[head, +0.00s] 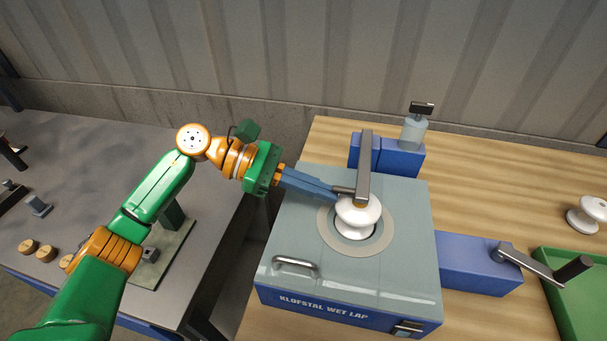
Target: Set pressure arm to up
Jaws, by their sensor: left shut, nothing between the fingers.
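The pressure arm (366,160) is a grey metal bar running from the blue block (404,158) at the back of the lap machine (290,220). Its front end is over a white insulator (361,219), which sits in the round opening of the machine's top. Whether the bar presses on the insulator I cannot tell. My left gripper (337,193) comes in from the left with its blue fingers shut and empty. Its tips are beside the bar's front end, by a short dark pin; contact is unclear. My right gripper is not in view.
A bottle (412,132) with a dark top stands on the back block. A crank (525,262) on a blue side box (475,265) and a green tray (582,295) are at right. Another white insulator (587,215) lies far right. A grey bench (85,150) is at left.

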